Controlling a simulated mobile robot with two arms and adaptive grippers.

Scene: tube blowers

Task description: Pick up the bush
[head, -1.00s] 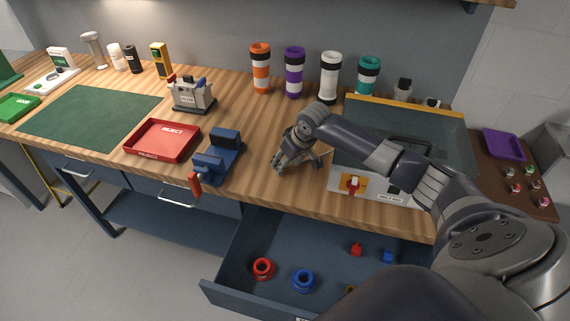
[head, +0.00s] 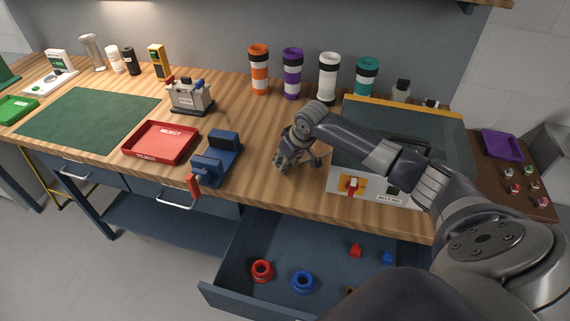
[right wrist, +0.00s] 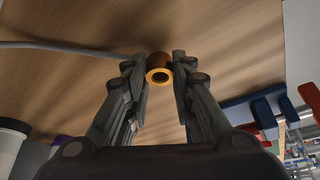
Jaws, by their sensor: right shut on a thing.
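The bush is a small brass-orange ring with a dark hole (right wrist: 159,75), seen in the right wrist view between my fingertips. My right gripper (right wrist: 160,62) is shut on it, with a finger against each side. In the head view my right gripper (head: 284,166) points down at the wooden bench top, between the blue vise and the grey machine box. The bush cannot be made out there, hidden by the fingers. I cannot tell whether it still touches the bench. My left gripper is not in view.
The blue vise (head: 216,160) with a red handle stands left of my gripper, beside the red reject tray (head: 160,142). The grey box (head: 375,187) is close on the right. An open drawer (head: 228,283) below holds several rings and small blocks. Striped tubes (head: 292,74) stand behind.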

